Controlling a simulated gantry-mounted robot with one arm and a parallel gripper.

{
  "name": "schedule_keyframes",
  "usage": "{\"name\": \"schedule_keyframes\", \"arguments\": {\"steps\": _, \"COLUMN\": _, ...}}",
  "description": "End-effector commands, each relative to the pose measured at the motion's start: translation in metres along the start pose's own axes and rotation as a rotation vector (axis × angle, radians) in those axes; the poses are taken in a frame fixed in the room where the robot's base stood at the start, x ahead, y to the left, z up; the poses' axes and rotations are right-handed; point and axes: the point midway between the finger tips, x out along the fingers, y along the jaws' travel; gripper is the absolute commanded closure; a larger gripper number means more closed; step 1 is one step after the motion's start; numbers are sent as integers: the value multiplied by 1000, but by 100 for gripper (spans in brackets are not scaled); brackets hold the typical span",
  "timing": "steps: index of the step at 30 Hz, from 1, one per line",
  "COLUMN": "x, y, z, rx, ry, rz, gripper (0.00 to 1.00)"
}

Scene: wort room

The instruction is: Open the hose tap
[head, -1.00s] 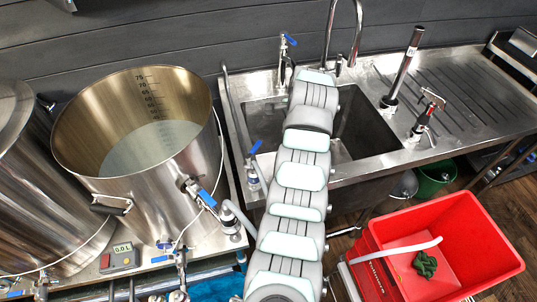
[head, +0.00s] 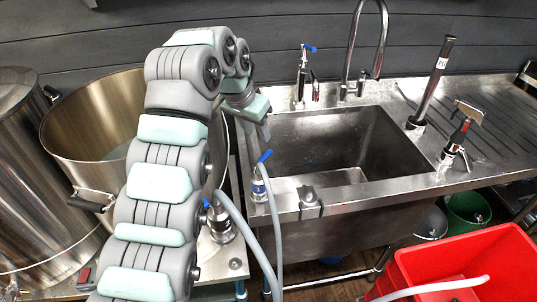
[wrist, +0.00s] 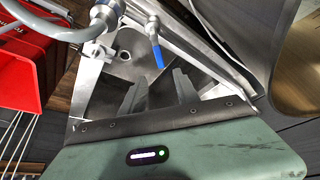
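A small tap with a blue lever (head: 263,157) stands at the front left corner of the sink, with a grey hose (head: 272,225) running down from it. The lever tilts up to the right. In the wrist view the blue lever (wrist: 158,54) lies just beyond my fingertips, roughly in line with the gap between them. My gripper (head: 264,130) is above and close to this tap, by the sink's left edge. In the wrist view its two dark fingers (wrist: 158,82) are apart with nothing held between them. I see no contact with the lever.
The steel sink (head: 400,188) lies right of the tap, with another blue-levered tap (head: 304,75) and a tall faucet (head: 383,35) behind. A large pot (head: 75,125) stands left, partly behind my arm. A red crate (head: 470,265) is at lower right.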

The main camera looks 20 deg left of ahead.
Motion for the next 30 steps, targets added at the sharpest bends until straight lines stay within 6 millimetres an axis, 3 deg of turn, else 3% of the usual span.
{"name": "schedule_keyframes", "arguments": {"steps": 9, "x": 58, "y": 1, "z": 2, "rx": 1, "ry": -7, "rz": 1, "gripper": 63}}
{"name": "schedule_keyframes", "arguments": {"steps": 15, "x": 86, "y": 1, "z": 2, "rx": 0, "ry": -7, "rz": 2, "gripper": 63}}
{"name": "schedule_keyframes", "arguments": {"steps": 21, "x": 98, "y": 0, "z": 1, "rx": 1, "ry": -3, "rz": 1, "gripper": 63}}
{"name": "schedule_keyframes", "arguments": {"steps": 30, "x": 100, "y": 0, "z": 1, "rx": 2, "ry": -2, "rz": 0, "gripper": 63}}
